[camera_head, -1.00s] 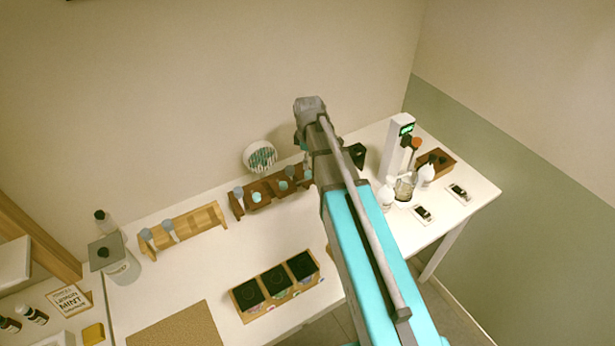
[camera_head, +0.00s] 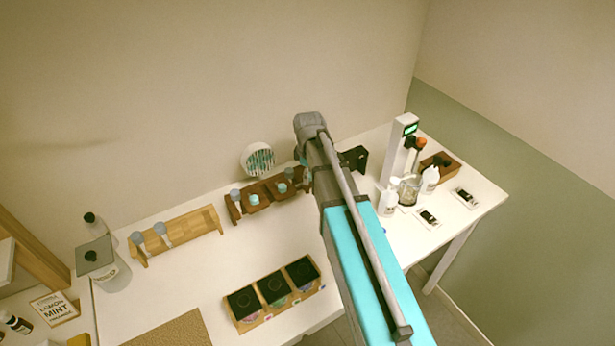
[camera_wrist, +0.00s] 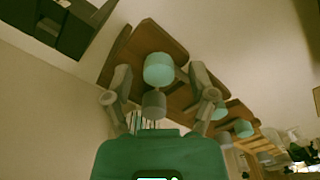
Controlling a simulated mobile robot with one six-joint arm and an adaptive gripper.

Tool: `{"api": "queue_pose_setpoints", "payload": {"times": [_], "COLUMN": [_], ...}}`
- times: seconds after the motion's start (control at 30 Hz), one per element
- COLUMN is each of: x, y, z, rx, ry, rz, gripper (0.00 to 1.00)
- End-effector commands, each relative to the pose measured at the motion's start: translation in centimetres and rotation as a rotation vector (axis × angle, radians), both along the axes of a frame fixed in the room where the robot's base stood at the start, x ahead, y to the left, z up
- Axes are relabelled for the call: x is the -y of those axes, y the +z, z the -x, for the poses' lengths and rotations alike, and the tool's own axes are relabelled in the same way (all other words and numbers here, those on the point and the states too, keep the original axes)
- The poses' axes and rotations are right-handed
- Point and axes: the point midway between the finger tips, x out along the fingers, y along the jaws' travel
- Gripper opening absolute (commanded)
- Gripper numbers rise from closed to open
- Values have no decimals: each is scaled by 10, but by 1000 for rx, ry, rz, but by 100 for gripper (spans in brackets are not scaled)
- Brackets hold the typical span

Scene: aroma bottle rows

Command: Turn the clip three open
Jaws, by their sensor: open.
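A dark brown wooden rack (camera_head: 268,194) stands against the wall and holds teal-capped and grey-capped pieces. I cannot tell by any label which is clip three. In the wrist view my gripper (camera_wrist: 163,88) is open, its two grey fingers on either side of a teal round cap (camera_wrist: 159,68) and a grey round piece (camera_wrist: 153,103) at the brown rack board (camera_wrist: 128,52). I cannot tell whether the fingers touch them. In the head view my arm hides the rack's right end and most of my gripper.
A light wooden rack (camera_head: 190,234) stands left of the dark one. A round white object with teal stripes (camera_head: 258,159) is behind. A box with three black compartments (camera_head: 235,322) is in front. A black holder (camera_head: 355,158), bottles and a white stand (camera_head: 397,150) are to the right.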

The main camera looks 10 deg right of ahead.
Motion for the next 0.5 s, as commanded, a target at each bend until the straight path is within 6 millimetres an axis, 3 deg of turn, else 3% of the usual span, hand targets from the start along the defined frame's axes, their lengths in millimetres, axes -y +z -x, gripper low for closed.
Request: {"api": "queue_pose_setpoints", "payload": {"times": [0.27,0.5], "x": [0,0], "y": [0,0], "z": [0,0], "rx": [0,0], "ry": [0,0], "rz": [0,0], "gripper": [73,32]}}
